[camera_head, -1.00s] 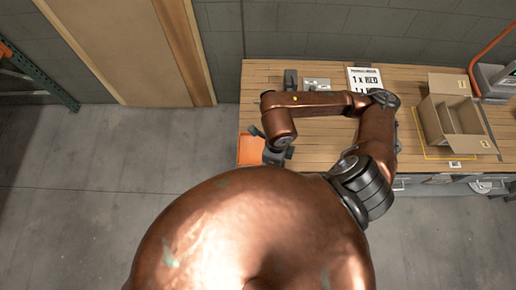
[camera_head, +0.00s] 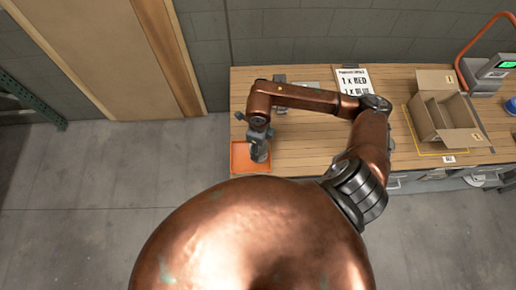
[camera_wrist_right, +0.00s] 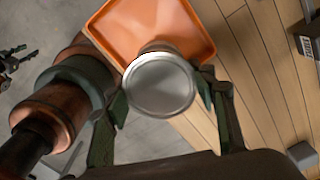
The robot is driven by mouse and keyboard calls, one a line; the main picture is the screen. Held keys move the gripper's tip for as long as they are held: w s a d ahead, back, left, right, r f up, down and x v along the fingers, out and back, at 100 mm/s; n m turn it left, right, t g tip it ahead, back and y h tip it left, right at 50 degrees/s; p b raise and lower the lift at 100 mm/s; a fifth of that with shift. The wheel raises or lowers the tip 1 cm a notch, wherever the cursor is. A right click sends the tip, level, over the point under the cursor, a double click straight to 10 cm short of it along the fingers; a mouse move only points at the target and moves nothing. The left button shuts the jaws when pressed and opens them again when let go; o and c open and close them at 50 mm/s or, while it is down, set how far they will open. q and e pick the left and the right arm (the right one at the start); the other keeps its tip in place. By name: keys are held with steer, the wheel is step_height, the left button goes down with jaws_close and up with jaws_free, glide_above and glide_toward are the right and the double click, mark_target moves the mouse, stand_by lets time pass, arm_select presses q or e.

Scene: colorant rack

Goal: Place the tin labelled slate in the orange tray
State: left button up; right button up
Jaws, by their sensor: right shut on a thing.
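My right gripper (camera_head: 259,136) is shut on a tin (camera_head: 260,154) over the orange tray (camera_head: 236,160). In the right wrist view the tin shows its round silver lid (camera_wrist_right: 158,84), with the fingers of my right gripper (camera_wrist_right: 163,95) on either side of it. The orange tray (camera_wrist_right: 110,22) lies beyond the tin there and its inside looks otherwise empty. I cannot tell whether the tin touches the tray floor. The tin's label is not visible.
The tray sits at the left front corner of the wooden bench (camera_head: 310,142). An open cardboard box (camera_head: 443,112) with dividers stands on the right, near a device with a green screen (camera_head: 498,68). Bare bench lies between tray and box.

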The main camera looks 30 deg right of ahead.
steer(key=shift+w+d+f, duration=0.2)
steer(key=shift+w+f, duration=0.4)
steer(key=shift+f, duration=0.15)
step_height(320, 180, down, 3)
steer(key=shift+r+p, duration=0.1)
steer(key=shift+p, duration=0.5)
steer(key=shift+f, duration=0.3)
steer(key=o, duration=1.3)
steer(key=shift+r, duration=0.1)
steer(key=shift+o, duration=0.2)
